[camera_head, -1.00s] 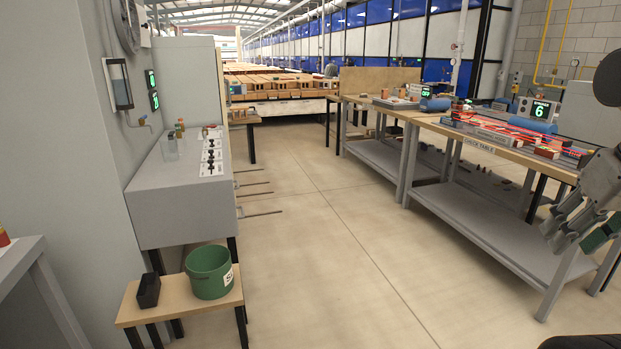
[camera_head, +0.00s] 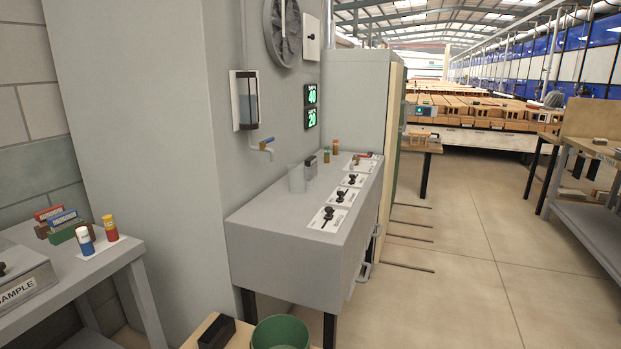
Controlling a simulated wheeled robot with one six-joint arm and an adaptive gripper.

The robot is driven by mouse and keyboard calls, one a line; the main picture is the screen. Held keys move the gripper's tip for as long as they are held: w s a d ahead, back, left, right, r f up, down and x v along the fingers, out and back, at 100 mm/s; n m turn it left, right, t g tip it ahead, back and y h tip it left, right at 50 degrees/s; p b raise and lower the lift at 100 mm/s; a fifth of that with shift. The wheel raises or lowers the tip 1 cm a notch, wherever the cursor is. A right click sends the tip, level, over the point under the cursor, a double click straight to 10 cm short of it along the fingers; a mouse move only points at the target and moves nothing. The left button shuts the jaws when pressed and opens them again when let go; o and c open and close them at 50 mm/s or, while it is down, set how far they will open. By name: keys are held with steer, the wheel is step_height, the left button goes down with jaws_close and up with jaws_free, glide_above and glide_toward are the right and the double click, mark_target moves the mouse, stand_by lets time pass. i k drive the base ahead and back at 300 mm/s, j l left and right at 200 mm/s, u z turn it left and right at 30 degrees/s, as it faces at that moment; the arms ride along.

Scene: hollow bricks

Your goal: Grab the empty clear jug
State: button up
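A clear, see-through container that looks like the jug (camera_head: 297,179) stands upright on the near part of the grey bench top (camera_head: 262,208), close to the wall. It looks empty, though its outline is faint. A small dark object (camera_head: 311,167) stands right behind or beside it; I cannot tell whether they touch. My gripper is not in view.
Lever controls on white plates (camera_head: 328,218) line the bench's right side. A tap (camera_head: 262,146) juts from the wall above. A green bucket (camera_head: 281,333) and black box (camera_head: 217,331) sit low in front. A side table (camera_head: 100,266) stands left.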

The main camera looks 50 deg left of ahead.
mark_target(297, 173)
steer(key=i+u, duration=0.85)
steer(key=i+l+u, duration=0.15)
steer(key=u, duration=0.25)
steer(key=i+l+u, duration=0.65)
steer(key=u, duration=0.25)
steer(key=i+l+u, duration=0.3)
steer(key=u, duration=0.15)
steer(key=i+l+u, duration=0.2)
steer(key=l+u, duration=0.25)
steer(key=i+l+u, duration=0.1)
steer(key=l+u, duration=0.5)
steer(key=l, duration=0.15)
steer(key=i+l+u, duration=0.2)
steer(key=l, duration=0.15)
steer(key=k, duration=0.1)
